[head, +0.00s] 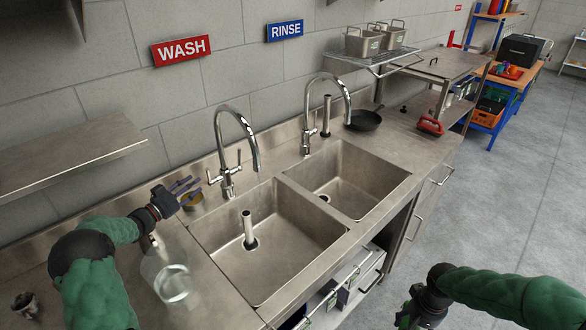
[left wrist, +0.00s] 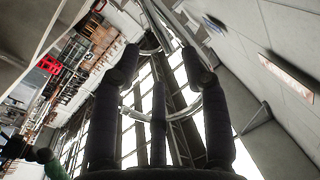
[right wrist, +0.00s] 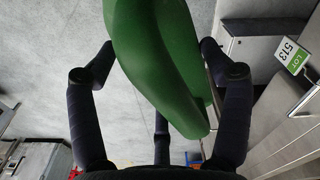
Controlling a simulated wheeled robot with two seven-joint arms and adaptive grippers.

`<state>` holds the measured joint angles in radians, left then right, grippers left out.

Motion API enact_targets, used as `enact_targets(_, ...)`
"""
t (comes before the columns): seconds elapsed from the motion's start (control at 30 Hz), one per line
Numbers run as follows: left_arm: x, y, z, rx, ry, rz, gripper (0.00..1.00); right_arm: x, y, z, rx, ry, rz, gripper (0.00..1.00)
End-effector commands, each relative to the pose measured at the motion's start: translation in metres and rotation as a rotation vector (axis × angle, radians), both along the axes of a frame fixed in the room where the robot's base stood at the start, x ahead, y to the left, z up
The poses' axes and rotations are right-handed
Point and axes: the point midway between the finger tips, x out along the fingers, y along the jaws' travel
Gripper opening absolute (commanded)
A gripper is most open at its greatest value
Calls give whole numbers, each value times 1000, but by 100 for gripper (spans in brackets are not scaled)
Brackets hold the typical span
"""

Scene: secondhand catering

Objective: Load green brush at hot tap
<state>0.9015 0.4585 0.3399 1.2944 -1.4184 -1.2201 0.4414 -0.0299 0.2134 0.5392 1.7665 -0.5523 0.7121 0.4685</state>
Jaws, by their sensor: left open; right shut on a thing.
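The green brush (right wrist: 160,60) fills the upper middle of the right wrist view as a large smooth green body, between the fingers of my right gripper, which is shut on it. In the head view the right gripper (head: 408,316) is low at the right, in front of the counter, and the brush is mostly hidden. My left gripper (head: 186,187) is open and empty, left of the wash tap (head: 238,140). The tap has two handles (head: 226,176); I cannot tell which is hot. Curved metal shows beyond the left fingers (left wrist: 160,75) in the left wrist view.
A yellowish round item (head: 192,202) lies beside the left gripper. A clear jug (head: 173,284) stands by my left arm. A black pan (head: 363,120) and red brush (head: 430,126) sit on the right counter, which has free room.

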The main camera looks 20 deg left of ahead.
Motion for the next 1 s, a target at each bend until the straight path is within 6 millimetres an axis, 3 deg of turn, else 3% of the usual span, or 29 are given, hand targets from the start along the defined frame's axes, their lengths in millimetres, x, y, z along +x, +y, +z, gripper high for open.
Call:
enact_targets(0.1,-20,6,-1,0,0,2,45,0,0,0,0,-1,0,53)
enact_targets(0.3,-37,11,-2,0,0,0,45,0,0,0,0,-1,0,53)
enact_targets(0.77,-41,12,0,0,-1,-1,45,0,0,2,0,-1,0,53)
enact_targets(1.0,-41,12,23,1,-1,-1,45,0,0,25,0,-1,0,53)
